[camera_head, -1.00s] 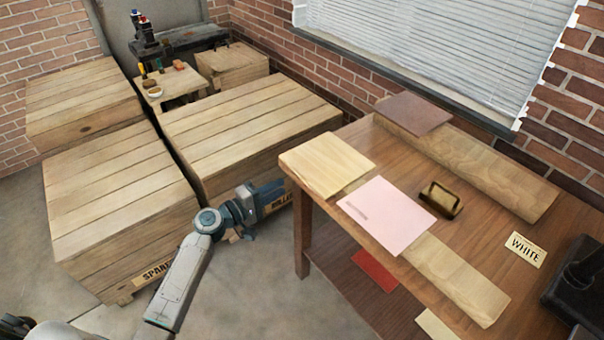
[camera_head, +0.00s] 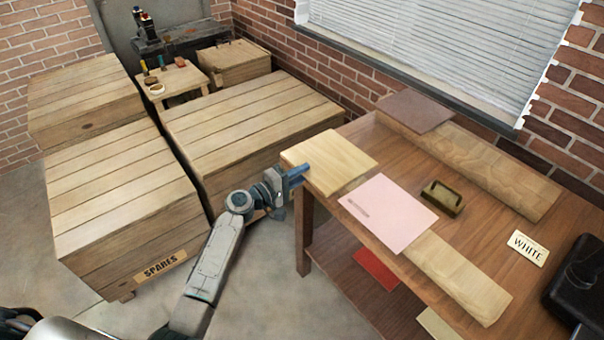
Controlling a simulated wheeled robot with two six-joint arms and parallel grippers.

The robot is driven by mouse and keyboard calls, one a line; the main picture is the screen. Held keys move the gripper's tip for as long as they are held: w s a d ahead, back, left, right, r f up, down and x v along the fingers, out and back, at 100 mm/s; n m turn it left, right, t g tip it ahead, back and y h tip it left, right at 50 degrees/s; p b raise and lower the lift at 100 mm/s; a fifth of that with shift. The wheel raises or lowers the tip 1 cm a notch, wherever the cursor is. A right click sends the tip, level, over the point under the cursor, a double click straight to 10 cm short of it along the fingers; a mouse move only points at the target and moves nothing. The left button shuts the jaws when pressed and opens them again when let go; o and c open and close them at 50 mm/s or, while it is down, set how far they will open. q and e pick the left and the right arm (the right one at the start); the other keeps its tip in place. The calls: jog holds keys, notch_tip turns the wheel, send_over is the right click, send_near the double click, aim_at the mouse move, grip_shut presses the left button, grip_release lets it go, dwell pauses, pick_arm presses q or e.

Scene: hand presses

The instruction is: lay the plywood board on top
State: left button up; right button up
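A pale square plywood board (camera_head: 330,160) lies flat at the left end of the wooden table (camera_head: 500,215). A pink sheet or plate (camera_head: 388,212) lies next to it, over a long light plank (camera_head: 455,278) along the front edge. My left gripper (camera_head: 300,174) is at the plywood board's left edge, its blue fingertips at or very near the corner. I cannot tell whether the fingers are around the board or only beside it, nor how wide apart they are. My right gripper is not in view.
A dark brown plate (camera_head: 414,113) rests on a second plank (camera_head: 480,170) at the back. Wooden crates (camera_head: 125,200) stand at left.

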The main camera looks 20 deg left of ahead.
pick_arm(q)
grip_shut()
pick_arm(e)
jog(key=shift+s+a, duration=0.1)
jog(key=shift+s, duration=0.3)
